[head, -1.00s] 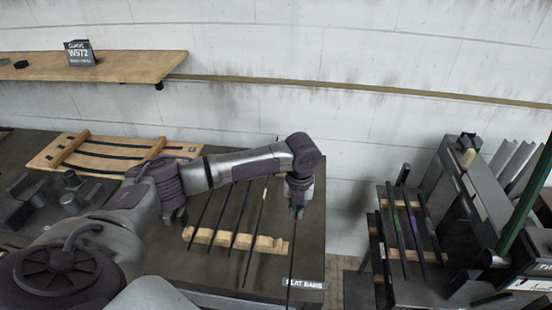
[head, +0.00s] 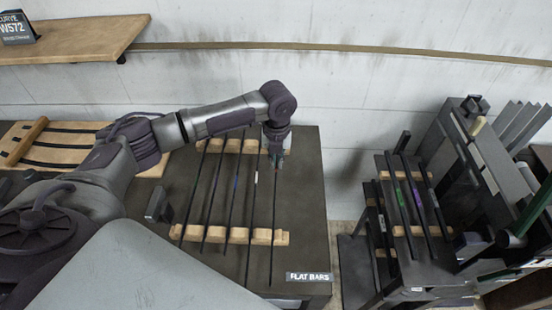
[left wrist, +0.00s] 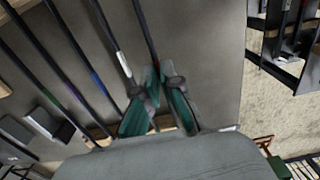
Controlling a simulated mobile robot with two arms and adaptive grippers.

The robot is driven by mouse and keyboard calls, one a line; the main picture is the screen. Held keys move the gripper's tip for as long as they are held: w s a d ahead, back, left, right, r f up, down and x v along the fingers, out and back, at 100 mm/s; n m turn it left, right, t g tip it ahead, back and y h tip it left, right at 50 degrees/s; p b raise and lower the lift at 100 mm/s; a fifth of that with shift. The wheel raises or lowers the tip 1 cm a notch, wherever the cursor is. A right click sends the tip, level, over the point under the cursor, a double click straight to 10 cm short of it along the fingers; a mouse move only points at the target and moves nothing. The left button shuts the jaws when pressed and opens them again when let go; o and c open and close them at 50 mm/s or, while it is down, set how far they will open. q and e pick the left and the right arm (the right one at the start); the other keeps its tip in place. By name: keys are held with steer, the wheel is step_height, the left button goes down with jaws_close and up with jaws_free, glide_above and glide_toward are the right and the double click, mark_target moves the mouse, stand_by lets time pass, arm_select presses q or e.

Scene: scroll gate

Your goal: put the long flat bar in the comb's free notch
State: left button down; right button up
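The long flat bar (head: 273,225) is thin and dark. My left gripper (head: 277,162) is shut on it near its far end, and it also shows in the left wrist view with teal fingers (left wrist: 158,78) closed around the bar (left wrist: 146,35). The bar runs toward the front of the table and crosses the right end of the comb's front wooden strip (head: 239,235). Whether it rests in the notch or hovers just above cannot be told. Several other dark bars (head: 213,205) lie across the comb to its left. My right gripper is out of view.
A "FLAT BARS" label (head: 309,277) is at the table's front right edge. A second rack with bars (head: 411,232) stands to the right, across a floor gap. A wooden board with dark strips (head: 60,147) lies at the left.

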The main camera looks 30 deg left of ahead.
arm_select(q)
steer(key=shift+f+b, duration=1.85)
steer(key=shift+f, duration=1.05)
steer(key=shift+w+a, duration=0.15)
steer(key=shift+w, duration=0.1)
steer(key=shift+f, duration=0.2)
steer(key=c, duration=1.2)
jaws_free()
steer(key=shift+c, duration=0.2)
steer(key=shift+f, duration=0.1)
